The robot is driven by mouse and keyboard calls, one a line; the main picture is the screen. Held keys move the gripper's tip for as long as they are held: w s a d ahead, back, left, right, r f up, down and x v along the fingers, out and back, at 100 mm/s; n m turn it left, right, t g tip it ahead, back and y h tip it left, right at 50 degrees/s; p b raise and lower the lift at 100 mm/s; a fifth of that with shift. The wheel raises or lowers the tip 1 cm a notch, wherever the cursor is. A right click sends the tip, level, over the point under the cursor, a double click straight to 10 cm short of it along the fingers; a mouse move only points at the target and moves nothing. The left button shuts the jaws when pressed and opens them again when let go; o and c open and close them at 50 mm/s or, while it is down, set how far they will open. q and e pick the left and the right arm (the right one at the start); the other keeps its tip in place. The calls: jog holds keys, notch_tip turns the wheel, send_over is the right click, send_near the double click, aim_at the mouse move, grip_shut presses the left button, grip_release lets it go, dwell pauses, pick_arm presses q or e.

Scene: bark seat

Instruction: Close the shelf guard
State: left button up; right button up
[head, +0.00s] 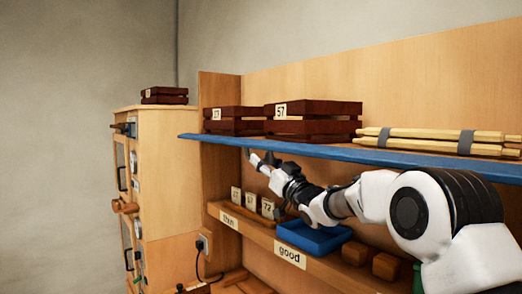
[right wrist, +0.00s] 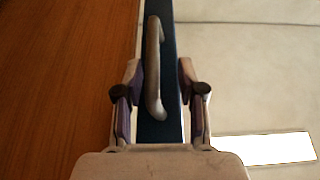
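The shelf guard appears to be the long blue board (head: 350,153) along the front of the upper shelf; its exact angle is hard to tell. In the right wrist view it is a dark blue strip (right wrist: 168,60) with a grey bar handle (right wrist: 153,70). My right gripper (head: 260,158) is just below the board near its left end. In the right wrist view, the fingers of my right gripper (right wrist: 158,78) stand apart on either side of the handle, with gaps showing. My left gripper is not in view.
Dark slatted crates (head: 313,120) and bundled wooden sticks (head: 430,138) sit on the upper shelf. The lower shelf (head: 245,226) holds number cards, a blue tray (head: 312,238) and wooden blocks (head: 386,267). A wooden cabinet (head: 165,190) stands at the left.

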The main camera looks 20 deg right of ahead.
jog(key=w, duration=0.3)
jog(key=shift+w+a+f, duration=0.25)
jog(key=shift+w+f, duration=0.05)
jog(key=shift+w, duration=0.1)
jog(key=shift+w+f, duration=0.2)
jog(key=shift+w, duration=0.1)
jog(key=shift+s+d+r, duration=0.1)
jog(key=shift+s, duration=0.1)
jog(key=shift+s+r, duration=0.25)
jog(key=shift+s, duration=0.1)
jog(key=shift+c, duration=1.3)
jog(key=shift+s+r, duration=0.15)
jog(key=shift+s, duration=0.1)
grip_shut()
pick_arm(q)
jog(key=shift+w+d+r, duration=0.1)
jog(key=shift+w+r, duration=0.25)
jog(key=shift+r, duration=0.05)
